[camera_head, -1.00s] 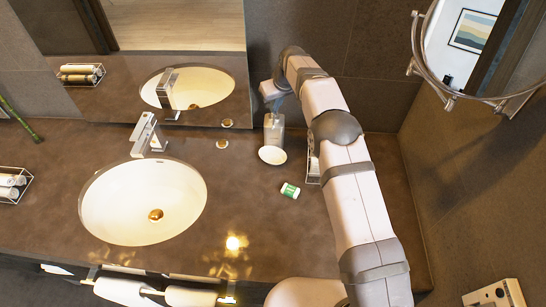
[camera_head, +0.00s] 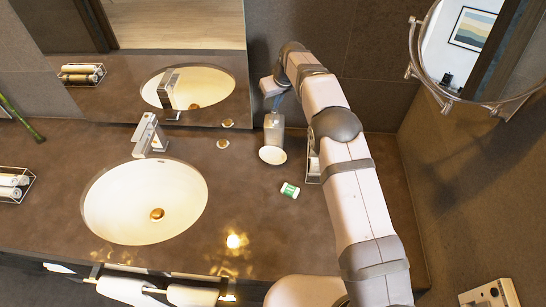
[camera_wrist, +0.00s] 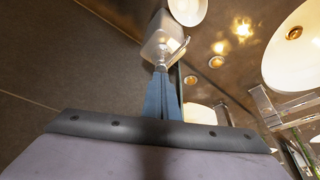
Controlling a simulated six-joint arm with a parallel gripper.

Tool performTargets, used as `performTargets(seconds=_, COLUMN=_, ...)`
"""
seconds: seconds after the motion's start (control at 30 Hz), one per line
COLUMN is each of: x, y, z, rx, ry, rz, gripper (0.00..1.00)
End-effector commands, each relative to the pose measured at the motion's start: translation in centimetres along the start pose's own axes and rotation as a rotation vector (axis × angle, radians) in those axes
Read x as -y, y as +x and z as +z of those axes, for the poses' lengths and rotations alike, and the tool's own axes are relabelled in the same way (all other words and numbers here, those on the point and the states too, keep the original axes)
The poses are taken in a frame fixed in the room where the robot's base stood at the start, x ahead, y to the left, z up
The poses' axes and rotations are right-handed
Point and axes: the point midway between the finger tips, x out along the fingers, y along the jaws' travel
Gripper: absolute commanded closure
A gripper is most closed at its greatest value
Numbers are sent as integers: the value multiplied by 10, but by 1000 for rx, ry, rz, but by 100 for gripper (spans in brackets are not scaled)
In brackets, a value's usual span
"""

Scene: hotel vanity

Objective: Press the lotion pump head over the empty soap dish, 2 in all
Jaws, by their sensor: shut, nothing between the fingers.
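The lotion bottle (camera_head: 274,133) stands upright on the counter near the back wall, translucent with a pump on top. The white soap dish (camera_head: 272,155) sits just in front of it and looks empty. My gripper (camera_head: 275,110) points down above the bottle, its blue fingers shut and empty. In the wrist view the shut fingers (camera_wrist: 161,75) line up with the pump head (camera_wrist: 163,62) above the bottle (camera_wrist: 162,38); whether they touch it I cannot tell. The dish (camera_wrist: 187,8) is partly cut off at the top edge there.
A small green-and-white item (camera_head: 290,190) lies in front of the dish. A wire rack (camera_head: 313,165) stands right of the bottle, partly hidden by my arm. The sink (camera_head: 145,202) and faucet (camera_head: 149,135) are to the left. A round mirror (camera_head: 470,50) hangs at right.

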Motion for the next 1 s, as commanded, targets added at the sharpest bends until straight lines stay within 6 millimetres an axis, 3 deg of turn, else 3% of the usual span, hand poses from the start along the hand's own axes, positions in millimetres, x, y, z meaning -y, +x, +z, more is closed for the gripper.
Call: performTargets(seconds=1.0, x=0, y=22, z=10, rx=3, ry=0, rz=-1, gripper=100)
